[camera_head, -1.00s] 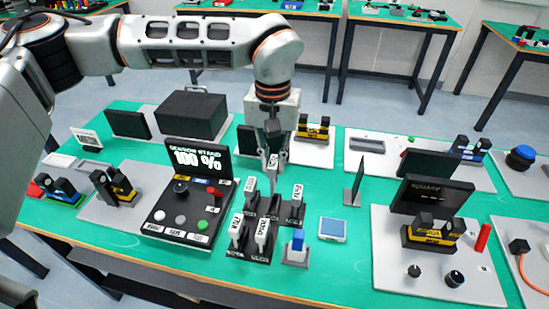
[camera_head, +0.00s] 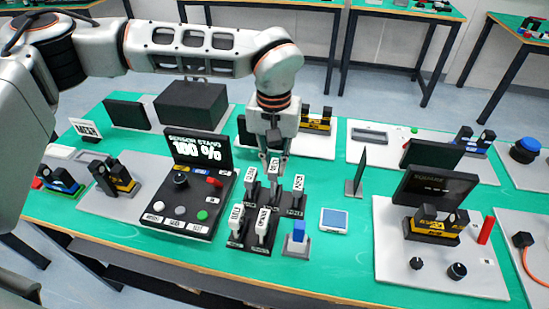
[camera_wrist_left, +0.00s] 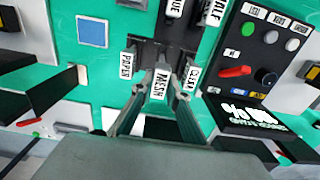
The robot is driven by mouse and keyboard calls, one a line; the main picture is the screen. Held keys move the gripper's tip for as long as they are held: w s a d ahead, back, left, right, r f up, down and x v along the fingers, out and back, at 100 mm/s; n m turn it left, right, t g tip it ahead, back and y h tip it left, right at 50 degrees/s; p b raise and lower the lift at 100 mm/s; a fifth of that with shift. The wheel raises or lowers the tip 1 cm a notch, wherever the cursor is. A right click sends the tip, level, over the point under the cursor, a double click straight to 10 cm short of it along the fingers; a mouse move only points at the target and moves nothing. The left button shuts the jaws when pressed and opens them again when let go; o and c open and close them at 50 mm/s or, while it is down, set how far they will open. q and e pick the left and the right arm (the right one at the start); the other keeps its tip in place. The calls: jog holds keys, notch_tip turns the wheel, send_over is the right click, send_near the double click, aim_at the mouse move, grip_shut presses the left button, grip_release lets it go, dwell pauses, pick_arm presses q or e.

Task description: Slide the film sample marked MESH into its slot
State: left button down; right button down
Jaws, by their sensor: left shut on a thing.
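The film sample marked MESH (camera_wrist_left: 159,82) has a white label with black letters. It stands between the fingers of my left gripper (camera_wrist_left: 160,100), which is shut on it. In the head view my left gripper (camera_head: 274,158) holds the MESH sample (camera_head: 273,169) at the back middle of the black sample rack (camera_head: 262,250). I cannot tell whether its foot is clear of the rack. A fork-shaped sensor on a yellow base (camera_head: 118,180) stands at the left on a grey plate, beside the SENSOR STAND display (camera_head: 200,148) reading 100 %. My right gripper is out of view.
The PAPER (camera_wrist_left: 127,64) and CLEAR (camera_wrist_left: 191,77) samples stand close on either side, with two more in front. A blue block (camera_head: 298,232) and a blue-topped pad (camera_head: 333,221) lie right of the rack. The control panel (camera_head: 185,220) is close left. A white MESH sign (camera_head: 86,129) stands far left.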

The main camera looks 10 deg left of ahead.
pick_arm(q)
jog(key=shift+f, duration=0.2)
jog(key=shift+r, duration=0.1)
dwell(0.5)
dwell(0.5)
jog(key=shift+p, duration=0.45)
jog(key=shift+f, duration=0.25)
jog(key=shift+f, duration=0.35)
jog(key=shift+f+b, duration=0.75)
jog(key=shift+f, duration=0.75)
jog(key=c, duration=1.9)
grip_release()
